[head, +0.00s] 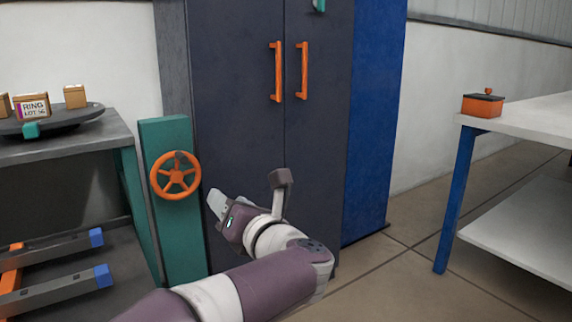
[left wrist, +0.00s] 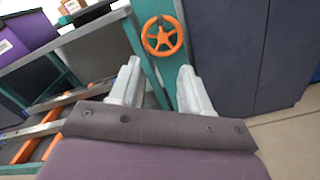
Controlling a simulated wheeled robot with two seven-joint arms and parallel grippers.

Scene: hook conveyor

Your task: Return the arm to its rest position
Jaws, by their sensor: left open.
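My left gripper (head: 216,204) is in front of the dark cabinet in the head view, with my purple and white left arm reaching in from the bottom. In the left wrist view its two pale fingers (left wrist: 158,78) stand apart, with nothing between them. The orange handwheel (head: 175,176) on the green post is to the left of the gripper and apart from it in the head view. The handwheel also shows beyond the fingers in the left wrist view (left wrist: 162,36). My right gripper is not in view.
The dark cabinet (head: 239,110) has two orange handles and its doors look closed. A grey table (head: 70,145) with a dark round tray (head: 70,118) and boxes stands at the left. A white table (head: 530,115) with an orange box (head: 482,106) stands at the right. Floor (head: 420,220) is clear between.

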